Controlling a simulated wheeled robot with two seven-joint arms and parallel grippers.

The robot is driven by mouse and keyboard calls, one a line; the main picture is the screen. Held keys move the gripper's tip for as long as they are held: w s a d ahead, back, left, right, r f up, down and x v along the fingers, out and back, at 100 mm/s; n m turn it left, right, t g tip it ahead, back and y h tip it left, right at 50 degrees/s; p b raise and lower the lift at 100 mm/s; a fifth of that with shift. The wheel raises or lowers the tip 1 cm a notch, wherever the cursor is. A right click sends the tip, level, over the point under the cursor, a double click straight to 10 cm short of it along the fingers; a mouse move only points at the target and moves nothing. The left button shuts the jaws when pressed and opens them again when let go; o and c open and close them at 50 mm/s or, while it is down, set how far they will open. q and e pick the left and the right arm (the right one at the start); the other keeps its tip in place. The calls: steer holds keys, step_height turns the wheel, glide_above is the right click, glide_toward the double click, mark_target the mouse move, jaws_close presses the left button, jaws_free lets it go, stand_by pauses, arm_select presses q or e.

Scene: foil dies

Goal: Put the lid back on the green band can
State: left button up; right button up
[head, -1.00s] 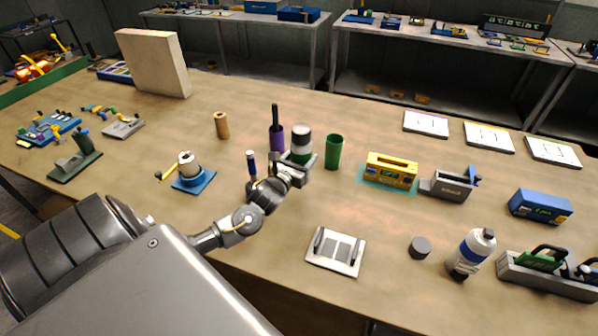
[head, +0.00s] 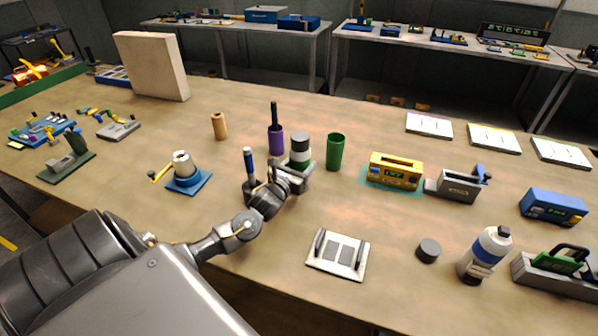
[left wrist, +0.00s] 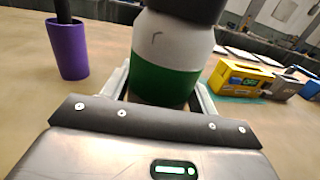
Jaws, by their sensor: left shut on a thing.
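The green band can (head: 300,153) is white with a green band and a dark grey top, and stands upright in the middle of the bench. In the left wrist view the can (left wrist: 165,70) fills the middle, its dark top cut off by the picture edge. My left gripper (head: 297,178) is shut on the can low down, around the green band. I cannot tell whether the can's base touches the bench. A loose dark grey disc, like a lid (head: 428,250), lies on the bench at the right front. My right gripper is out of view.
A purple cup (head: 276,140) with a dark handle and a blue-handled tool (head: 249,165) stand left of the can. A green cup (head: 334,153) stands close on its right. A white bottle with a blue band (head: 485,254) stands beside the disc. A white plate (head: 337,254) lies in front.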

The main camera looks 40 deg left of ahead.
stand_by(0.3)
arm_select(q)
steer(key=shift+f, duration=0.15)
steer(key=o, duration=1.4)
steer(key=shift+o, duration=0.6)
steer(key=s, duration=0.3)
steer(key=s+d+b, duration=0.1)
steer(key=s, duration=0.3)
steer(key=s+d, duration=0.1)
steer(key=s, duration=0.2)
steer(key=shift+s+b, duration=0.3)
steer(key=shift+s, duration=0.05)
steer(key=shift+s+d, duration=0.1)
steer(key=shift+s, duration=0.55)
steer(key=shift+w, duration=0.1)
